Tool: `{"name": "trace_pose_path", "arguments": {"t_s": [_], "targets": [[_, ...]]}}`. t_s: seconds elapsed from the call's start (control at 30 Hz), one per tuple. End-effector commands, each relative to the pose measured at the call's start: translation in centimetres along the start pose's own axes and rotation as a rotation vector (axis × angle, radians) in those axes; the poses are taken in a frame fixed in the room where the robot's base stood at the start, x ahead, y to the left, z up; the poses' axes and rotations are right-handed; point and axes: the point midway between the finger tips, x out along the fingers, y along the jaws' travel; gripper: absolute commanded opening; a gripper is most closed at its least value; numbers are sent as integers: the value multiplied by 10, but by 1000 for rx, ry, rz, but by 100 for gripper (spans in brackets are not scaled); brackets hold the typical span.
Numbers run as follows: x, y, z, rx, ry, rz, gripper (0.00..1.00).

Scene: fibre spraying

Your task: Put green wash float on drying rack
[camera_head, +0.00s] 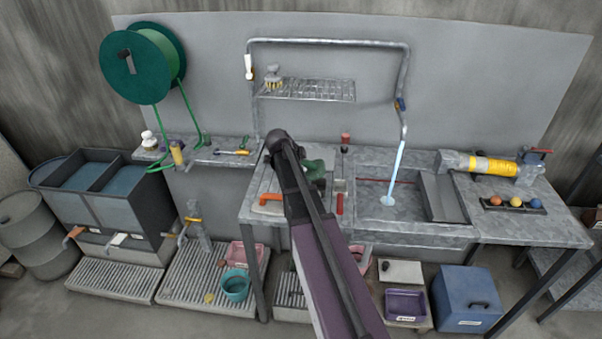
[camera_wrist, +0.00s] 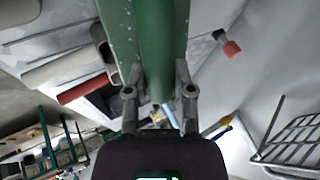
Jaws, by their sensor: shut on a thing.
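The green float (camera_wrist: 150,35) fills the upper middle of the wrist view. My gripper (camera_wrist: 160,92) is shut on it, with one finger on each side. In the head view, part of a green thing (camera_head: 315,170), which looks like the held float, shows just right of my arm, above the workbench. My gripper is mostly hidden behind my arm there. The drying rack, a wire shelf (camera_head: 318,90), is fixed on the back wall above the bench, higher than the float. A wire rack (camera_wrist: 296,143) also shows at the lower right of the wrist view.
A brush (camera_head: 273,78) stands at the rack's left end; the rest of the rack looks clear. A metal pipe frame (camera_head: 330,41) arches over the rack. Water runs from a tap into the sink (camera_head: 375,210). A yellow cylinder (camera_head: 492,166) lies on the bench at right.

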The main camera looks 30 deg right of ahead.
Motion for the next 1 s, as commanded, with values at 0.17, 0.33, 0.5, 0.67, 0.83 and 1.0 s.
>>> {"name": "trace_pose_path", "arguments": {"t_s": [0.17,0.33,0.5,0.67,0.83,1.0], "targets": [[15,8,8,0,0,0,0],[21,12,11,0,0,0,0],[21,12,11,0,0,0,0],[21,12,10,0,0,0,0],[24,13,12,0,0,0,0],[23,13,12,0,0,0,66]]}}
